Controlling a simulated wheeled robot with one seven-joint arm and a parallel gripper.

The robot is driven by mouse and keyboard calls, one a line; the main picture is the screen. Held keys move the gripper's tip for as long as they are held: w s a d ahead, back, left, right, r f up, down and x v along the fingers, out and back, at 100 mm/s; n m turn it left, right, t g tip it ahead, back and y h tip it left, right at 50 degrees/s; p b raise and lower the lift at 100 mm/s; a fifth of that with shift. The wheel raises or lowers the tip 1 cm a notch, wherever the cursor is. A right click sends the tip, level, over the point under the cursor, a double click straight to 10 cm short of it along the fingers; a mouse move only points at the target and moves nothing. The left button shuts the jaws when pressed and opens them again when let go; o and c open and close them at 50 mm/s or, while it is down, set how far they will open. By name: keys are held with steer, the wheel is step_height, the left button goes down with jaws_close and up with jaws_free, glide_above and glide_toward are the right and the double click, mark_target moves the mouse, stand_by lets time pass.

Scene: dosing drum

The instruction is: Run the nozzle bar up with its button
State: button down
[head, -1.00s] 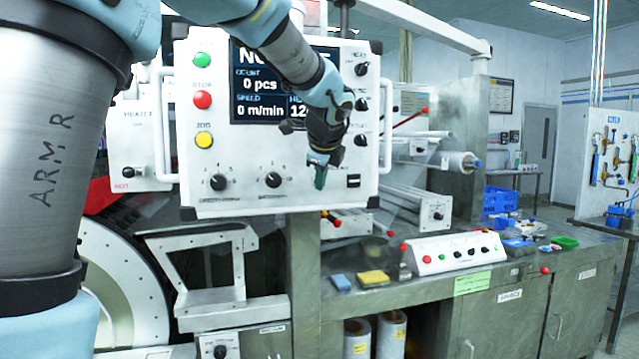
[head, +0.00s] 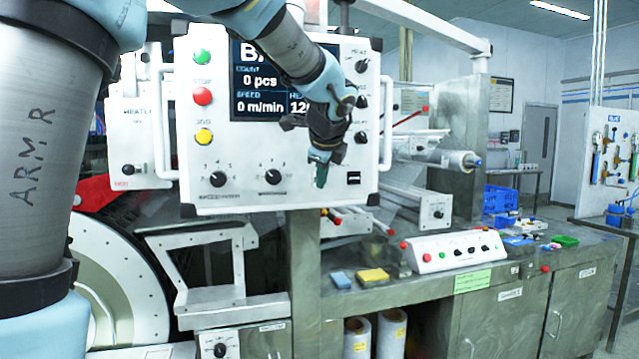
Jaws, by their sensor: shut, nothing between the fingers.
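My gripper (head: 320,172) hangs in front of the lower right part of the white control panel (head: 300,200), fingers pointing down. Its jaws are shut with nothing held. The panel has a green button (head: 202,57), a red button (head: 202,96) and a yellow button (head: 204,136) on the left. A small black switch (head: 353,178) sits just right of my fingertips; I cannot tell contact with the panel. A white button box (head: 452,253) stands on the bench with several buttons and knobs. I cannot make out a nozzle bar label or the bar itself.
The display (head: 255,82) is partly covered by my arm. White handles (head: 386,125) flank the panel. A blue sponge (head: 341,280) and a yellow block (head: 373,276) lie on the bench. A large white drum (head: 115,295) is at lower left.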

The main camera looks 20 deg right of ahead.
steer(key=shift+s, duration=0.1)
steer(key=s, duration=0.1)
steer(key=s+b, duration=0.1)
steer(key=s, duration=0.1)
steer(key=s+b, duration=0.1)
steer(key=shift+s+a, duration=0.25)
steer(key=shift+s, duration=0.15)
stand_by(0.7)
steer(key=w+a+f+n+g+y, duration=0.1)
steer(key=a+f+n+g+y, duration=0.25)
steer(key=a+f+n, duration=1.25)
steer(key=s+a+f+n+g, duration=0.1)
steer(key=s+a+f+n, duration=0.4)
steer(key=a, duration=0.5)
steer(key=s+a+f+n+g, duration=0.2)
steer(key=s+a+f+n, duration=0.3)
steer(key=a, duration=0.5)
steer(key=shift+f+h, duration=0.35)
steer(key=shift+f, duration=0.6)
